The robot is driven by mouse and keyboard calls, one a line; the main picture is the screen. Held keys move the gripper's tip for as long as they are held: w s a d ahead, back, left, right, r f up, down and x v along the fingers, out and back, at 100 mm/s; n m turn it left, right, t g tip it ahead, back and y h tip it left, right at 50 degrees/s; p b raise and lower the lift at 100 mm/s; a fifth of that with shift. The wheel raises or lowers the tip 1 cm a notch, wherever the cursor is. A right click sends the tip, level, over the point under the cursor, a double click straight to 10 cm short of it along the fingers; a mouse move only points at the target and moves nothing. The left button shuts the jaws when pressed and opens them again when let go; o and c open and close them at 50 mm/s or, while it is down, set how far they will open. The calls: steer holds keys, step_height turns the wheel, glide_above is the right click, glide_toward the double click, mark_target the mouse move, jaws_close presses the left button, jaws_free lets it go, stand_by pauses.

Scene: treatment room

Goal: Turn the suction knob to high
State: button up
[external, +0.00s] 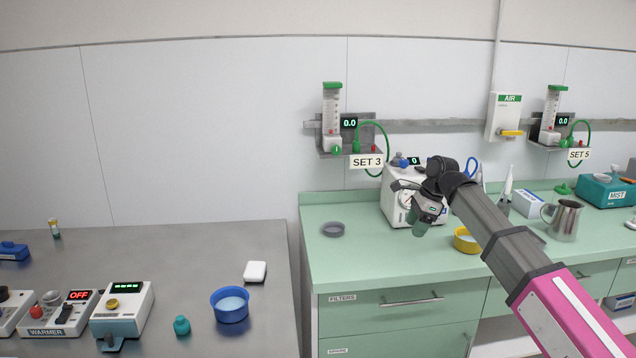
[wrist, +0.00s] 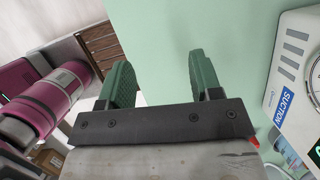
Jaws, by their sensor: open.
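The white suction unit (external: 394,193) stands on the green counter, below the SET 3 sign, with a small display reading 0 on top. My gripper (external: 420,228) is in front of it and hides part of its front. In the wrist view, the unit's panel (wrist: 285,107) lies at the right edge, with a blue SUCTION label and part of a round gauge (wrist: 315,75). I cannot make out the suction knob in either view. My gripper (wrist: 162,78) is open, its green fingers apart with only bare green counter between them, left of the unit.
A yellow bowl (external: 466,240) stands right of my gripper, and a grey dish (external: 333,229) lies to the left. A metal jug (external: 565,220) stands further right. Above are flowmeters on a rail (external: 430,125). The counter's front left is clear.

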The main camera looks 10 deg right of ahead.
steer(key=w+d+r+m+t, duration=0.1)
steer(key=w+d+r+m, duration=0.25)
steer(key=w+r, duration=0.95)
steer(key=m+t, duration=0.2)
steer(key=m, duration=0.2)
glide_toward(404, 160)
steer(key=shift+h, duration=0.3)
steer(key=x, duration=0.9)
steer(key=shift+a, duration=0.35)
steer(key=shift+s, duration=0.1)
steer(key=c, duration=0.9)
